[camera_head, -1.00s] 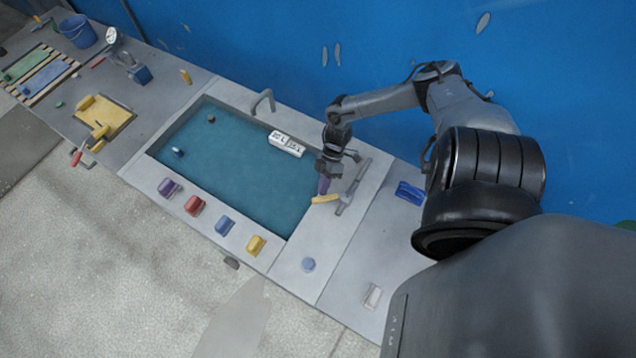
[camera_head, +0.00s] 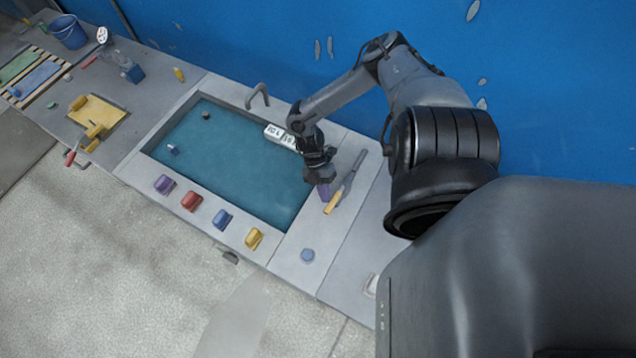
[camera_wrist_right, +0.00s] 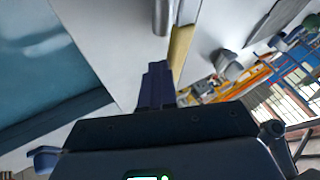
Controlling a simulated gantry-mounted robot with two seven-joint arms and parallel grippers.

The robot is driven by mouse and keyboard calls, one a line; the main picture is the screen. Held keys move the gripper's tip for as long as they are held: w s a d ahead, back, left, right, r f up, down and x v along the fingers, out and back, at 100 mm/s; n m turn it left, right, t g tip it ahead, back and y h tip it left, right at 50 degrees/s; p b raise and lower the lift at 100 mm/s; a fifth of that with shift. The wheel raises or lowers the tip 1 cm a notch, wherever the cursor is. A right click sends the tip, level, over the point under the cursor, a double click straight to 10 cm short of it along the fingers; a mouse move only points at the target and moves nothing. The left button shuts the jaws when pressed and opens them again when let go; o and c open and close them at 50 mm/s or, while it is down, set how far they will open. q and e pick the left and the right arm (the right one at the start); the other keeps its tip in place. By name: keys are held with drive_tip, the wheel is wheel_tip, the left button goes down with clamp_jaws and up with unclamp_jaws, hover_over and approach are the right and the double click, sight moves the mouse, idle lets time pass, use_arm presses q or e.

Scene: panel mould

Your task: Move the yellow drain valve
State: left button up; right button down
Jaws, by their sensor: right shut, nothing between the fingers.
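The yellow drain valve (camera_head: 332,203) is a short yellow lever at the front end of a grey pipe (camera_head: 350,177) on the slab right of the water basin. The lever lies roughly in line with the pipe. My right gripper (camera_head: 324,194), with purple fingers, is shut and empty just left of the lever. In the right wrist view the shut fingers (camera_wrist_right: 156,86) point toward the yellow lever (camera_wrist_right: 180,48) and the grey pipe end (camera_wrist_right: 163,20). I cannot tell whether they touch the lever. My left gripper is not in view.
The water-filled basin (camera_head: 225,165) lies left of the gripper, with a white label block (camera_head: 275,133) at its back edge. Purple, red, blue and yellow blocks (camera_head: 254,238) line the front rim. A blue round knob (camera_head: 307,255) sits on the right slab.

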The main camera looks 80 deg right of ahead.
drive_tip(key=shift+s+a+n, duration=0.15)
drive_tip(key=shift+s+n, duration=0.1)
drive_tip(key=shift+n, duration=0.05)
drive_tip(key=shift+w, duration=0.1)
idle(0.3)
drive_tip(key=shift+w+f, duration=0.1)
drive_tip(key=shift+w, duration=0.05)
drive_tip(key=w+d+b, duration=0.1)
drive_tip(key=w+d, duration=0.1)
drive_tip(key=w, duration=0.1)
drive_tip(key=shift+w+b, duration=0.3)
drive_tip(key=shift+b, duration=0.05)
drive_tip(key=b+v, duration=0.1)
drive_tip(key=v, duration=0.9)
drive_tip(key=shift+a, duration=0.25)
